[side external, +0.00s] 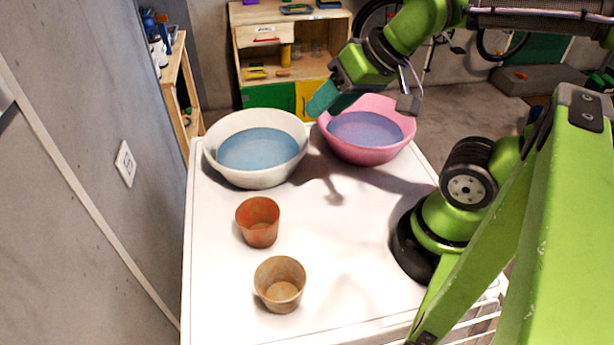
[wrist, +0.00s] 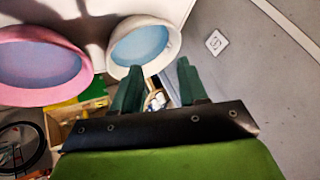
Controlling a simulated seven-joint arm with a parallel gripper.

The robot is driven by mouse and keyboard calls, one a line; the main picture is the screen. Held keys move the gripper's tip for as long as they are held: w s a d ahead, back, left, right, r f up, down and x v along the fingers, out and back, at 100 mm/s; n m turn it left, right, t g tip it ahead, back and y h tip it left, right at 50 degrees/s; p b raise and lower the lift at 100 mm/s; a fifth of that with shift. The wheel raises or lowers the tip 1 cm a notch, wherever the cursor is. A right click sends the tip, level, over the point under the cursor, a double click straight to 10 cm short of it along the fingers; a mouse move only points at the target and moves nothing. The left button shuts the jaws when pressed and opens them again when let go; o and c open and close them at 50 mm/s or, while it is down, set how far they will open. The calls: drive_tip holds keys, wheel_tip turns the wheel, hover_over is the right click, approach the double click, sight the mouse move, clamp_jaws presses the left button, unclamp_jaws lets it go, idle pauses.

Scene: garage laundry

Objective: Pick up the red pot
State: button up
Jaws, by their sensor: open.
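A red-orange pot (side external: 259,222) stands upright on the white table top, in front of the white basin. A tan-brown pot (side external: 280,285) stands upright nearer the front, a little to the right of it. My gripper (side external: 322,102) is up at the back of the table, above the rims of the basins and well away from both pots. Its green fingers also show in the wrist view (wrist: 160,85), apart with nothing between them. Neither pot shows clearly in the wrist view.
A white basin (side external: 213,160) and a pink basin (side external: 378,157), each with a blue inside, stand at the table's back; the wrist view shows the white (wrist: 172,45) and pink (wrist: 80,88) ones too. A grey wall (side external: 80,190) borders the left. The table's middle (side external: 345,240) is clear.

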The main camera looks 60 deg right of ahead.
drive_tip(key=o, duration=1.1)
drive_tip(key=g+h, duration=0.3)
drive_tip(key=g, duration=0.3)
hover_over(259, 219)
drive_tip(key=s+a, duration=0.3)
wheel_tip(259, 219, down, 17)
drive_tip(key=shift+m, duration=0.3)
drive_tip(key=shift+w+d+f, duration=0.15)
drive_tip(key=shift+f, duration=0.7)
drive_tip(key=shift+w+d+f, duration=0.15)
drive_tip(key=shift+f, duration=0.7)
drive_tip(key=shift+w+d+f, duration=0.15)
drive_tip(key=shift+f, duration=0.7)
